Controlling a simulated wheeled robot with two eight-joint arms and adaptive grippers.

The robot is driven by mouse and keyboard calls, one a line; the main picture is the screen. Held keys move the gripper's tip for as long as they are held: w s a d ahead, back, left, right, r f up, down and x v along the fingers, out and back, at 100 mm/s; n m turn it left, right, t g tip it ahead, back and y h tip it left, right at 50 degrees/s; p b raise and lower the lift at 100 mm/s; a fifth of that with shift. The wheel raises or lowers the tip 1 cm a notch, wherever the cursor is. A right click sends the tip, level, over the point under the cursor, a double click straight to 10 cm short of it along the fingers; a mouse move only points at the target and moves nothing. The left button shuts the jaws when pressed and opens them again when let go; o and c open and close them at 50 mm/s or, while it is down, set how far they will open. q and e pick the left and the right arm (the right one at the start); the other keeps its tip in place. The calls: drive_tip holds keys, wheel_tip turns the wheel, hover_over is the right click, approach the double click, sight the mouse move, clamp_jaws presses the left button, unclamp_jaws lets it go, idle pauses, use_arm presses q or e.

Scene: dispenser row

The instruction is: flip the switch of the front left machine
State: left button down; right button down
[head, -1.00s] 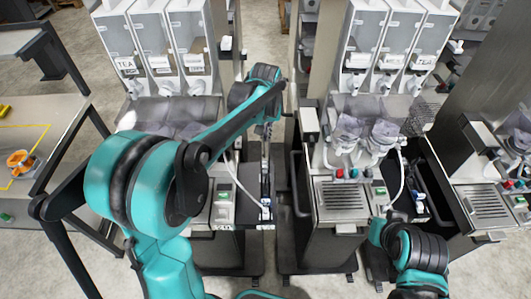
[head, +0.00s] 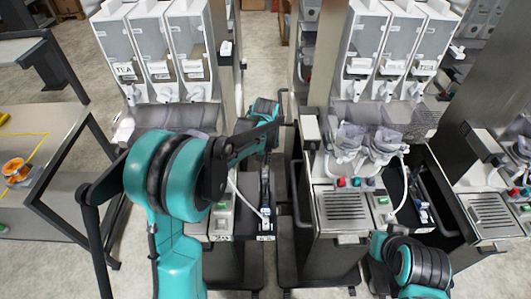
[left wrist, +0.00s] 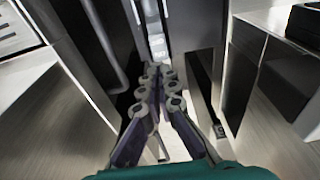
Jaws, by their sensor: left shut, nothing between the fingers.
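The front left machine, with its TEA label (head: 125,72), stands behind my left arm in the head view. A small green switch-like part (head: 224,207) sits on its lower front panel, right of the arm; its position is too small to tell. My left gripper shows in the left wrist view (left wrist: 158,82), shut and empty, pointing into the dark gap between grey metal walls. In the head view its wrist is above and behind the green part, near the machine's right side, apart from it. My right arm shows at the bottom right, but its gripper is out of view.
A middle machine (head: 342,225) with red and blue buttons and another green part (head: 381,200) stands to the right. A black tray (head: 246,222) with a slim item lies beside the left panel. A side table (head: 60,135) is at the left. Another machine (head: 487,215) is far right.

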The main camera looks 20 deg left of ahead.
sight(265, 172)
use_arm(q)
drive_tip(key=shift+w+a+f+b, duration=0.15)
drive_tip(key=shift+f+b, duration=0.1)
drive_tip(key=shift+f, duration=0.8)
drive_tip(key=shift+w+d+f+b, duration=0.1)
drive_tip(key=shift+w+f+b, duration=0.1)
drive_tip(key=shift+f, duration=0.85)
drive_tip(key=shift+f, duration=0.1)
drive_tip(key=shift+w+a+f+g, duration=0.1)
drive_tip(key=shift+w+f+g, duration=0.15)
drive_tip(key=shift+f+g, duration=0.25)
drive_tip(key=shift+r, duration=0.2)
drive_tip(key=shift+s, duration=0.2)
drive_tip(key=shift+s+d+r, duration=0.25)
drive_tip(key=shift+s, duration=0.4)
